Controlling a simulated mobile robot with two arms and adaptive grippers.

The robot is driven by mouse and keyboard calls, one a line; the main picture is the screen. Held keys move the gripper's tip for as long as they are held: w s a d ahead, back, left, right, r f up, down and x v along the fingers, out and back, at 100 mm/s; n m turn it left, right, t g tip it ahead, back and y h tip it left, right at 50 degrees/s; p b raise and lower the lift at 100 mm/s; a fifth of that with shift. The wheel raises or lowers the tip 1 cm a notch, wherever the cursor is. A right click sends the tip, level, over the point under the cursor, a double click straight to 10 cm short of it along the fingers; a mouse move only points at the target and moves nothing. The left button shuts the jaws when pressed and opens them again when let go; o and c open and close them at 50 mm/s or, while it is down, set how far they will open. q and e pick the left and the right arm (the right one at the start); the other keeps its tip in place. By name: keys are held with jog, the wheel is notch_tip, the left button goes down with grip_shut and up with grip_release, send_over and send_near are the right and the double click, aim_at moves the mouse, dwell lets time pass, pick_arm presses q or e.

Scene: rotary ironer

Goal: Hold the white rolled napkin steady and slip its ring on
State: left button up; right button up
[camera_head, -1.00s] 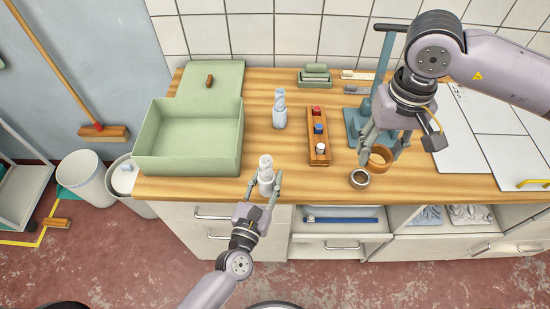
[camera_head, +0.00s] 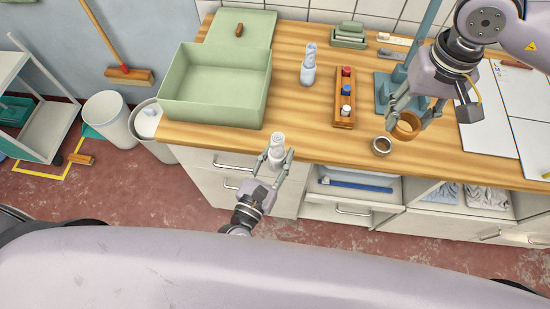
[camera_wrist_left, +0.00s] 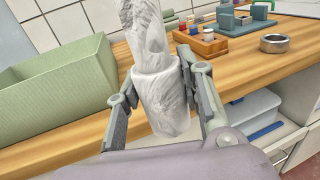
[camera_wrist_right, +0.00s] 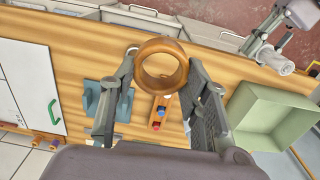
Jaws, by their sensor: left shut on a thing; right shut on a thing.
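The white rolled napkin (camera_head: 277,145) is upright in my left gripper (camera_head: 277,165), just in front of the counter's front edge. In the left wrist view the napkin (camera_wrist_left: 155,90) sits between both fingers, its narrower upper part rising above them. My right gripper (camera_head: 405,112) is shut on a brown ring (camera_head: 407,127) over the counter at the right. In the right wrist view the ring (camera_wrist_right: 161,66) is between the fingertips with its opening visible. The ring and napkin are well apart; the napkin (camera_wrist_right: 278,61) shows at that view's right.
A second white roll (camera_head: 308,66) stands on the counter behind. A green open box (camera_head: 213,108) is at left, a wooden block with coloured caps (camera_head: 345,98) in the middle. A small metal ring (camera_head: 381,146) lies near the front edge, and a blue stand (camera_head: 388,90) is behind the right gripper.

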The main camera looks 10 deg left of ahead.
pick_arm(q)
jog(key=x, duration=1.6)
jog(key=shift+d+f, duration=0.1)
jog(key=shift+f, duration=0.1)
jog(key=shift+w+d+r, duration=0.1)
jog(key=shift+w, duration=0.1)
jog(key=shift+f, duration=1.25)
jog(key=shift+f, duration=0.15)
jog(key=o, duration=1)
jog(key=shift+c, duration=0.2)
